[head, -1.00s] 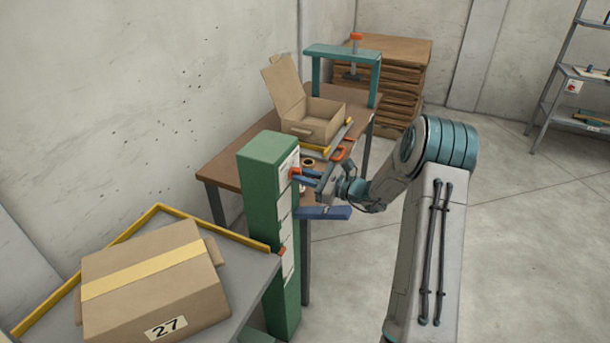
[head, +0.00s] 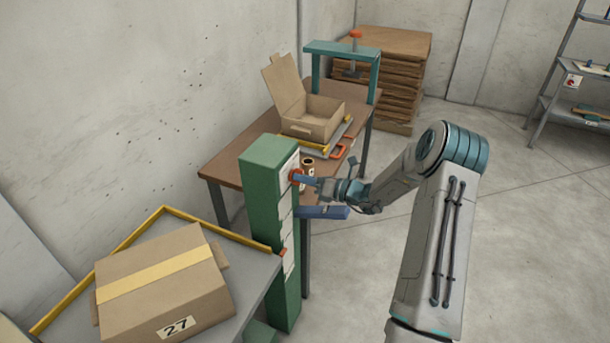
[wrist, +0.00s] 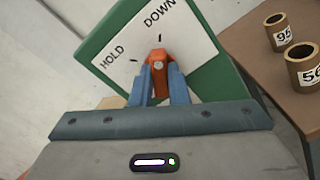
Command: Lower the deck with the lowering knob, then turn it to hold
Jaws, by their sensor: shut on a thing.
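The lowering knob (wrist: 158,58) is orange and sits on a white plate marked HOLD and DOWN on the green post (head: 268,172). In the wrist view it points up to the tick by DOWN; the HOLD tick is to its left. My gripper (wrist: 159,72) is shut on the knob, one blue finger on each side. In the head view my gripper (head: 302,179) reaches the post's face from the right. The grey deck (head: 262,268), with yellow rails, stands left of the post and carries a taped carton (head: 160,280) labelled 27.
Behind the post a brown table (head: 225,172) holds an open carton (head: 312,120), a teal press frame (head: 342,52) and cardboard tubes (wrist: 303,66). A blue bar (head: 325,212) is just below my gripper. Open floor lies to the right.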

